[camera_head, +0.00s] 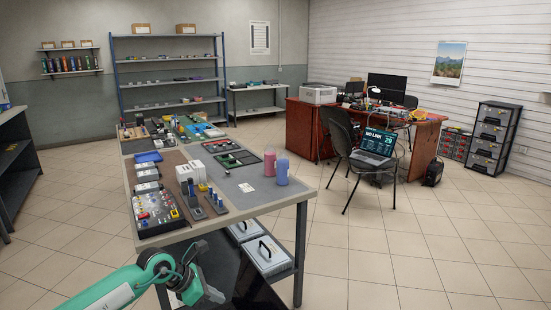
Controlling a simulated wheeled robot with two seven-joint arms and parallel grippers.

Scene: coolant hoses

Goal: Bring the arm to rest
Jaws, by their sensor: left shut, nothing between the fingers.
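My left arm comes in from the lower left, green with a dark joint. My left gripper (214,295) hangs low in front of the near edge of the workbench (240,209), below its top. My right gripper is not in view.
The bench holds a tray of small coloured parts (157,208), a white block (190,173), a blue bottle (282,171) and a pink bottle (269,163). Silver cases (265,257) sit on the shelf below. A chair with a laptop (374,145) stands right; open floor lies between.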

